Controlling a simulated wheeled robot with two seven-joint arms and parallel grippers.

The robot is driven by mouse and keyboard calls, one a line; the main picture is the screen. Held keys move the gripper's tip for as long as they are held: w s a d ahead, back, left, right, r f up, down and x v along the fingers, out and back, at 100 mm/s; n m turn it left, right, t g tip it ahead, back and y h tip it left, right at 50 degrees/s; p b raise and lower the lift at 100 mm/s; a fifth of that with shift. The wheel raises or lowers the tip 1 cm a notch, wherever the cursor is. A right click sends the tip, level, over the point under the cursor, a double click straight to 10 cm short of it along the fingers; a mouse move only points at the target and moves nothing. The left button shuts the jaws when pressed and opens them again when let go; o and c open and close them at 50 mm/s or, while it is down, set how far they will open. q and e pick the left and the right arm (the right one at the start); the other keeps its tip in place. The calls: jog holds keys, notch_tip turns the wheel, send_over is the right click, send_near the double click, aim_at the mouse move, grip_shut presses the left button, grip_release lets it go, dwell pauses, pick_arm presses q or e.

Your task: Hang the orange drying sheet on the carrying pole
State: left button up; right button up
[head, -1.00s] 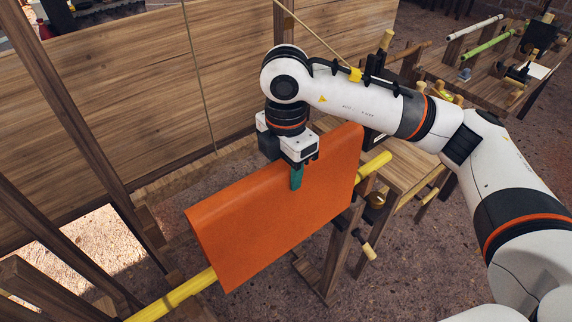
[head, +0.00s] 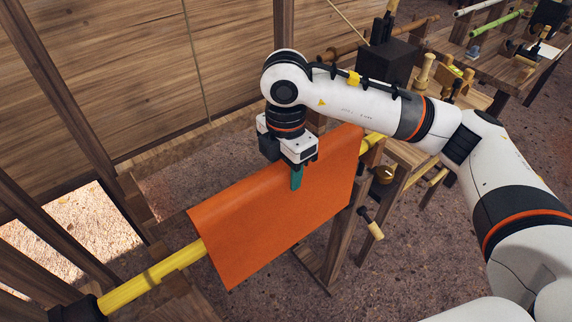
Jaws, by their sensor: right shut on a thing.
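The orange drying sheet (head: 270,231) hangs in a fold in the middle of the head view, its near face hanging down. The yellow carrying pole (head: 150,279) shows at the sheet's lower left and again a little past its upper right end. The sheet hides the pole's middle, so I cannot tell whether the sheet's weight rests on it. My right gripper (head: 296,178) reaches down from above and is shut on the sheet's top edge near its middle, with a teal fingertip against the near face. My left gripper is not in view.
A wooden wall (head: 120,85) stands behind. Slanting wooden posts (head: 75,110) are at left. A wooden stand with a handled crank (head: 370,222) is at right. A workbench (head: 500,70) with rollers, including a green one (head: 495,27), is at the back right.

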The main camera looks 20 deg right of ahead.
jog(key=shift+f+b, duration=2.7)
jog(key=shift+f, duration=0.95)
jog(key=shift+f+b, duration=0.25)
jog(key=shift+b, duration=0.05)
jog(key=o, duration=1.2)
jog(key=shift+c, duration=0.2)
